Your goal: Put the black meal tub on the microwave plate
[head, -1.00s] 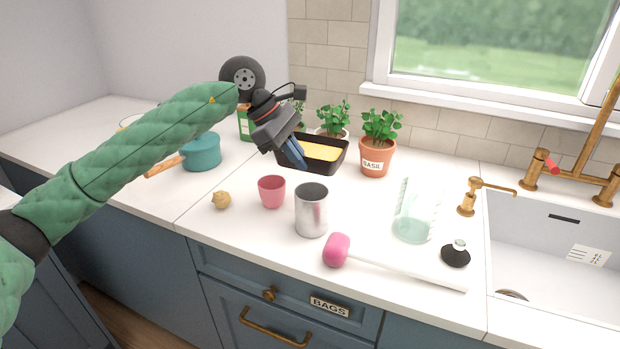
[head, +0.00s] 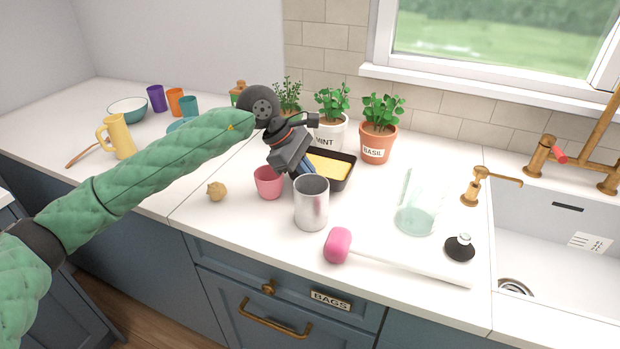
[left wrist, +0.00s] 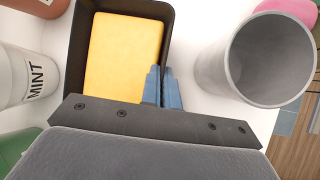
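The black meal tub (head: 343,183) is an open rectangular tray with a flat yellow filling. In the head view it is behind the steel cup, partly hidden by my left gripper (head: 303,172). In the left wrist view the tub (left wrist: 84,60) is at upper left. There the blue fingers of my left gripper (left wrist: 162,88) are close together on the tub's right-hand wall, one each side. I cannot tell whether the tub touches the counter. No microwave or plate is in view. My right gripper is not in view.
A steel cup (head: 311,205) and pink cup (head: 268,183) stand close in front of the tub. Mint (head: 330,133) and basil (head: 377,145) pots stand behind. A glass vessel (head: 418,215) and sink (head: 550,245) are right. A yellow jug (head: 121,138) is left.

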